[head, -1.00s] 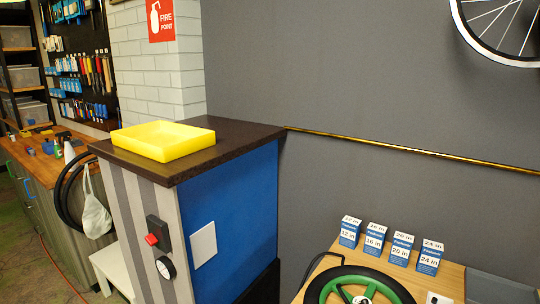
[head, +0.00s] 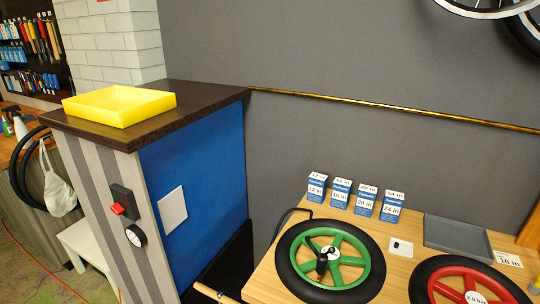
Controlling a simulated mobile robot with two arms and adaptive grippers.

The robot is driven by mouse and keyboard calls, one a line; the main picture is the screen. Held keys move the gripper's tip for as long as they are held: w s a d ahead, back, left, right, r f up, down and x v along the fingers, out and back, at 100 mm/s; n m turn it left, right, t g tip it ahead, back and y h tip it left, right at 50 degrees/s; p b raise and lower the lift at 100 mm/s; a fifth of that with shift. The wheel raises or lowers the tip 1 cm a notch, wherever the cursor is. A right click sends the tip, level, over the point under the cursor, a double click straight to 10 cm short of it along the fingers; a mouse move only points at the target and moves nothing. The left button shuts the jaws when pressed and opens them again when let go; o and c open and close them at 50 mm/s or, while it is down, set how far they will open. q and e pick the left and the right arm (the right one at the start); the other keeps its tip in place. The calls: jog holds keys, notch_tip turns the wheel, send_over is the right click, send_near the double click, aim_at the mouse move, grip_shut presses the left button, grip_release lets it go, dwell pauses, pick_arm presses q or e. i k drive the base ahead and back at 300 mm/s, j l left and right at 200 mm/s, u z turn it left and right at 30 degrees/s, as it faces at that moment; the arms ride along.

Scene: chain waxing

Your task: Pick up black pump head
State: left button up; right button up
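A small black piece that looks like the pump head (head: 321,266) is at the hub of the green-rimmed wheel (head: 372,262). The wheel lies flat on the wooden table (head: 396,285) at the lower right. I cannot tell whether the black piece is fixed to the wheel or only rests on it. A dark hose (head: 284,215) curves at the table's left edge. Neither of my grippers shows in the head view.
A red-rimmed wheel (head: 430,287) lies to the right. Several blue size boxes (head: 364,202) and a grey tray (head: 458,236) stand behind the wheels. A tall blue-sided cabinet (head: 200,170) with a yellow tray (head: 120,118) borders the table on the left.

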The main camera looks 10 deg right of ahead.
aim_at(322, 262)
jog(key=i+z, duration=0.35)
jog(key=i+j+z, duration=0.1)
jog(key=z, duration=0.3)
jog(key=i+j+z, duration=0.2)
jog(key=z, duration=0.15)
jog(key=l+z, duration=0.25)
jog(key=k+l+z, duration=0.1)
jog(key=z, duration=0.15)
